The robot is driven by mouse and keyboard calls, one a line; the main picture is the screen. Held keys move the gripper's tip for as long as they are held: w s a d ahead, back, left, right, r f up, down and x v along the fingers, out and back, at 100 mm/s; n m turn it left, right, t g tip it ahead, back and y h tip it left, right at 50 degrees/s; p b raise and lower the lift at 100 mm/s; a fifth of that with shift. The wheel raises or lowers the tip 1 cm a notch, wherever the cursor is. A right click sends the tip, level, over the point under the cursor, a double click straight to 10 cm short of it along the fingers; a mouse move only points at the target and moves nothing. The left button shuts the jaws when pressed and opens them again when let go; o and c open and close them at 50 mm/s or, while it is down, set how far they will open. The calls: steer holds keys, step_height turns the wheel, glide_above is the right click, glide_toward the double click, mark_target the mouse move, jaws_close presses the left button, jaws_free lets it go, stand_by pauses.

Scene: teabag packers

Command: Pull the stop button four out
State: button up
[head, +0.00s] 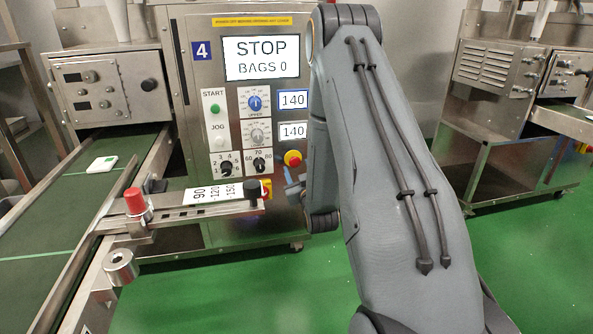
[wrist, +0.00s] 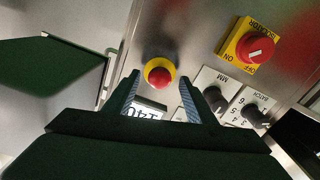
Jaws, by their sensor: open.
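Machine four has a steel front panel (head: 205,75) with a blue "4" label and a display reading STOP, BAGS 0. Its stop button (head: 292,157) is a red mushroom head on a yellow collar, low at the right of the panel. In the wrist view the stop button (wrist: 160,76) lies just past my fingertips, roughly centred between them. My gripper (wrist: 159,84) is open, with one finger to each side of the button. I cannot tell whether the fingers touch it. In the head view my gripper (head: 291,186) shows only partly beside my arm, below the button.
A red isolator knob (wrist: 257,48) on a yellow plate sits near the button. Black selector knobs (head: 259,164) are to its left in the head view. A rail with a scale (head: 213,194) and a red-topped post (head: 135,202) stand in front. Another machine (head: 485,70) stands at right.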

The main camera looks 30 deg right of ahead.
steer(key=shift+x, duration=1.05)
jaws_close()
steer(key=shift+s+a+p, duration=0.2)
steer(key=shift+s+p, duration=0.25)
steer(key=shift+s, duration=0.05)
jaws_free()
